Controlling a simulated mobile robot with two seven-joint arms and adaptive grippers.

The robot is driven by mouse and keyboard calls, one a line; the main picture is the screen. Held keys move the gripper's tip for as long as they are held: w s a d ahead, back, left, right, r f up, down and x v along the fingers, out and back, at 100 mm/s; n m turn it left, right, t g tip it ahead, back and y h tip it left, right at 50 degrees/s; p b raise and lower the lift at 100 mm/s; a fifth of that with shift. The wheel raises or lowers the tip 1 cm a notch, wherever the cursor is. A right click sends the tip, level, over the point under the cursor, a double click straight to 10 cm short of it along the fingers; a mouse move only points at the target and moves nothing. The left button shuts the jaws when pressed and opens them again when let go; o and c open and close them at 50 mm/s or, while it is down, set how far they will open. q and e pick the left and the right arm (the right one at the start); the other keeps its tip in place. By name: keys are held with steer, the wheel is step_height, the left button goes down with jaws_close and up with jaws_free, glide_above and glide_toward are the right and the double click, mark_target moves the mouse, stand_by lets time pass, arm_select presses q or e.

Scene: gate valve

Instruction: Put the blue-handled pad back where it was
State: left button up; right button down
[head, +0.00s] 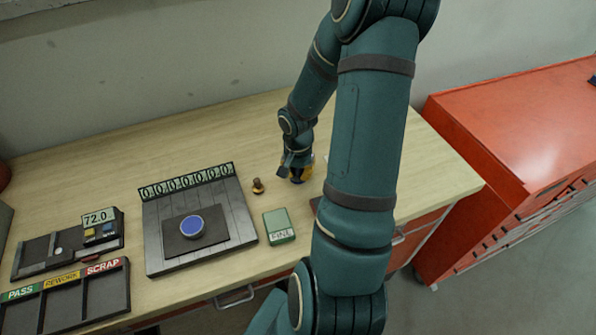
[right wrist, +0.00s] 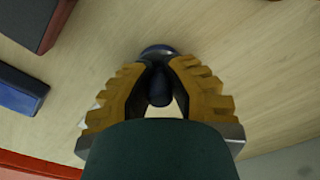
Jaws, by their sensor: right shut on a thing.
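My right gripper (head: 298,174) is low over the back right of the wooden table in the head view, partly hidden by its own wrist. In the right wrist view its yellow ribbed fingers (right wrist: 158,95) are closed around the dark blue handle of the blue-handled pad (right wrist: 158,88). The pad's rounded bluish edge (right wrist: 158,50) shows just past the fingertips, close to the wood. I cannot tell whether it touches the table. The pad cannot be made out in the head view. My left gripper is not in view.
A plate with a blue disc (head: 191,227) stands centre left. Near my gripper are a small brown knob (head: 258,186) and a green box (head: 279,227). Sorting trays (head: 60,301) lie at left. A blue block (right wrist: 22,88) and dark red box (right wrist: 38,20) show in the wrist view.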

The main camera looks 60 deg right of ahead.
steer(key=c, duration=1.1)
jaws_free()
steer(key=shift+f, duration=0.1)
steer(key=shift+o, duration=0.2)
steer(key=shift+r+p, duration=0.3)
steer(key=shift+r, duration=0.1)
steer(key=r, duration=0.5)
steer(key=r+p, duration=0.1)
steer(key=r, duration=0.5)
steer(key=shift+s+a+r+p, duration=0.1)
steer(key=shift+a+r+p, duration=0.1)
steer(key=shift+r+p, duration=0.1)
steer(key=shift+s+f, duration=0.1)
